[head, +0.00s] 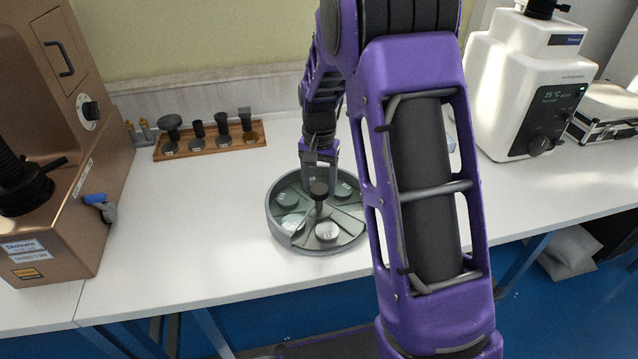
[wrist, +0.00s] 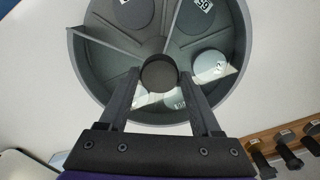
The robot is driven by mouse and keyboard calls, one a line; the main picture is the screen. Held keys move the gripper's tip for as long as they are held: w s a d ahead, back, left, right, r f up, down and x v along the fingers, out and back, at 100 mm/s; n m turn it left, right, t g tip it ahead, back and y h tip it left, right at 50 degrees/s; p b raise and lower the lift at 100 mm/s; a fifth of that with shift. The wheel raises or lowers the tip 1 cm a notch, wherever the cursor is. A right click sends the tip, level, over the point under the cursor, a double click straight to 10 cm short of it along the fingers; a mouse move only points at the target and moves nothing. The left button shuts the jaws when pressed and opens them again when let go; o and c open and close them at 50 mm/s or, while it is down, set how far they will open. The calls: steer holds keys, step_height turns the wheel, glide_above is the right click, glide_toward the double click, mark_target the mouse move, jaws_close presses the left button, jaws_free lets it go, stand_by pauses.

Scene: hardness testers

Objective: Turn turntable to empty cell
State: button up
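The turntable (head: 272,222) is a round grey dish on the white bench, split into wedge cells by thin walls. It also shows in the wrist view (wrist: 82,68). Several cells hold round discs with printed labels, such as the pale disc (head: 327,231) at the front. The cell at the right in the head view looks bare; it lies at the left in the wrist view. A dark round knob (head: 319,188) stands at the centre. My gripper (wrist: 160,76) is open, its fingertips on either side of the knob (wrist: 160,74), with small gaps visible.
A wooden rack (head: 210,143) with several dark tools stands behind left. A copper-coloured tester (head: 60,130) stands at the left, and a white tester (head: 525,85) at the right with a case (head: 608,110) beside it. The bench is clear left of the turntable.

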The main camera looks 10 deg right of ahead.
mark_target(319, 188)
steer(key=shift+o, duration=1.3)
step_height(319, 188, up, 17)
steer(key=p, duration=0.2)
steer(key=shift+r, duration=0.2)
